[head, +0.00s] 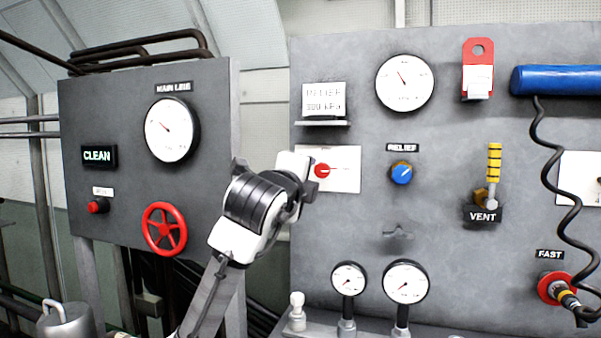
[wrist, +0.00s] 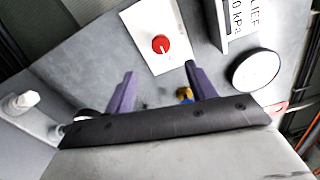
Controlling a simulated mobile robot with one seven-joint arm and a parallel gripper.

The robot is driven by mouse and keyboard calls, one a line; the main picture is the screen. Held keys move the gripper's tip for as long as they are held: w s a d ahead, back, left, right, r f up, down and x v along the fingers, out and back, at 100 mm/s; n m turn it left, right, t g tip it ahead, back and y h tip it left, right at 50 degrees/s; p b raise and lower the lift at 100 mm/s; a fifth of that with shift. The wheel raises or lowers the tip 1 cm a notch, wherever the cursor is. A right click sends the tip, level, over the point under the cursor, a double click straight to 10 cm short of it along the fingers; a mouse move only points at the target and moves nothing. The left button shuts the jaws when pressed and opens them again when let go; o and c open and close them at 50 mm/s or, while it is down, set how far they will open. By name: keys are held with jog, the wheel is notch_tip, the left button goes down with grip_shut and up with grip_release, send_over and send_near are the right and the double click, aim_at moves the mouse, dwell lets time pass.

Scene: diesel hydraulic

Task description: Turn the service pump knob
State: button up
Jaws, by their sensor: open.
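No label reading service pump is legible. A red round knob (head: 321,170) with a pale pointer sits on a white plate, partly covered by my wrist in the head view. In the wrist view the red knob (wrist: 160,45) lies on its white plate just beyond my fingertips, not touched. My gripper (wrist: 158,75) is open and empty, its two purple-grey fingers apart. In the head view my gripper (head: 303,185) is in front of the panel's left part, its fingers mostly hidden. The blue relief knob (head: 401,173) is to the right; its yellow part (wrist: 185,94) shows beside one finger.
A relief sign on a small shelf (head: 323,122) juts out above the red knob. A large gauge (head: 405,83), a vent lever (head: 493,175) and two lower gauges (head: 348,278) surround it. A red handwheel (head: 164,229) is on the left panel. A coiled hose (head: 560,190) hangs at right.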

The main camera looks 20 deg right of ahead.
aim_at(321, 171)
jog(key=p+x, duration=0.3)
jog(key=x, duration=1)
jog(key=shift+w+d+p, duration=0.15)
jog(key=shift+d+p, duration=0.1)
jog(key=shift+p, duration=0.05)
jog(key=shift+c, duration=0.3)
jog(key=c, duration=0.9)
